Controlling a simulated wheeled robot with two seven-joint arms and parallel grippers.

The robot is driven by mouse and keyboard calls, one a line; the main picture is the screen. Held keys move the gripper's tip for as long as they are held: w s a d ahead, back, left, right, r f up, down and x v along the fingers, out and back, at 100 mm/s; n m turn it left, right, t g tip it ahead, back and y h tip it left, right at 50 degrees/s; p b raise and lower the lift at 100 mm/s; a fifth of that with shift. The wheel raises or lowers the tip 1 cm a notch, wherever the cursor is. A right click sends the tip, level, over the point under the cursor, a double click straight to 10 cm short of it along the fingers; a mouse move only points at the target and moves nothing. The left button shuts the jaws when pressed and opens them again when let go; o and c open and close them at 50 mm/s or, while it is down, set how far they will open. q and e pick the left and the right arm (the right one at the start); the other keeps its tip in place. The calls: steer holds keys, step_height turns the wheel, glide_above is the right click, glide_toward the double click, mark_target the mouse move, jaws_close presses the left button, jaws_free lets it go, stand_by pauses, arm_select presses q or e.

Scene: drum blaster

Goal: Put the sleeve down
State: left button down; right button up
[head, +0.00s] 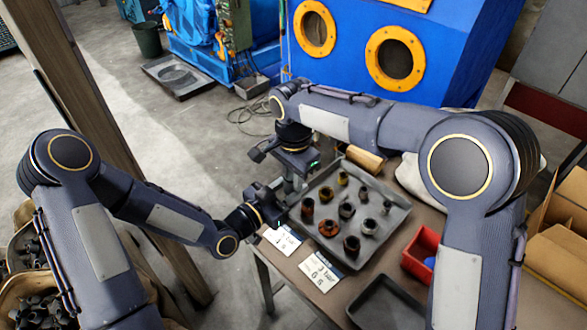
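A grey tray (381,233) on the table holds several small metal parts in rows, some rust-brown and some dark grey. A rust-brown cylindrical part (307,209) stands near its left edge. I cannot tell which part is the sleeve. My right gripper (291,183) points down at the tray's upper left edge; its fingers are small here, and whether they hold anything is unclear. My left gripper (274,207) is dark and sits low beside the tray's left corner, at the table's left edge. Its fingertips are too dark to read.
Two white cards with writing (320,271) lie in front of the tray. A red bin (421,252) and an empty dark tray (386,304) are to the right. A tan roll (364,158) lies behind the tray. A blue cabinet (345,75) stands beyond the table.

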steer(key=shift+c, duration=0.4)
jaws_close()
arm_select(q)
steer(key=c, duration=0.9)
jaws_free()
steer(key=shift+o, duration=0.2)
